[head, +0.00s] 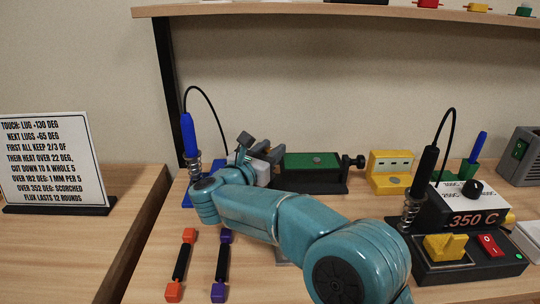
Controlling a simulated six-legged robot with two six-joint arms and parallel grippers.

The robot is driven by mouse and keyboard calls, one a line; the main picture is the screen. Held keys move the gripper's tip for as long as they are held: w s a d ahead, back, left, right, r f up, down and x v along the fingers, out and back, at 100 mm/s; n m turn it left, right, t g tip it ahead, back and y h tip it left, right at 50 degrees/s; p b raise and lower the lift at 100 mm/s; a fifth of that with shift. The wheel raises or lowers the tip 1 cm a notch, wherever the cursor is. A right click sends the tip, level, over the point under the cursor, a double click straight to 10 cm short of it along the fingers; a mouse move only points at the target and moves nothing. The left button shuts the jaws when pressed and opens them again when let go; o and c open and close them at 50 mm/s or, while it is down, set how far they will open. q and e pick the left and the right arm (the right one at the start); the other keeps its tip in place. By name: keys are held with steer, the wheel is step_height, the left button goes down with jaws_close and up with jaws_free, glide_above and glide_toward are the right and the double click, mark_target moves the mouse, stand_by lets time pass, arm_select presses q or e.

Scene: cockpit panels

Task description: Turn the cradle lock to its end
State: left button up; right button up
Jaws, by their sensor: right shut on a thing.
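A dark cradle (318,183) holding a green board (312,161) stands at the middle of the bench. A black knob (353,162) sticks out at its right end. My right gripper (262,152) reaches the cradle's left end, with its wrist bent back toward the cradle. It is shut on a small part there, which appears to be the cradle lock. The gripper mostly hides this part, so its turn angle cannot be told. My left gripper is not in view.
A blue-handled iron (188,134) stands in a coil holder left of my wrist. A yellow block (390,170) and a black-handled iron (425,172) by the 350 C station (465,210) are at right. Orange-ended (181,262) and purple-ended (222,263) rods lie in front.

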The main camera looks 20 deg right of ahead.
mark_target(270, 149)
steer(key=m+g+h+p, duration=0.2)
steer(key=g, duration=0.1)
steer(key=shift+r+m+g, duration=0.2)
steer(key=shift+m+g, duration=0.1)
steer(key=shift+d+f+m+g+h+p, duration=0.1)
steer(key=shift+m+g+h+p, duration=0.95)
steer(key=shift+g+p, duration=0.55)
steer(key=shift+m, duration=0.25)
steer(key=o, duration=0.9)
steer(key=shift+o, duration=0.2)
step_height(270, 149, up, 9)
steer(key=p, duration=0.4)
step_height(270, 149, up, 11)
steer(key=p, duration=1)
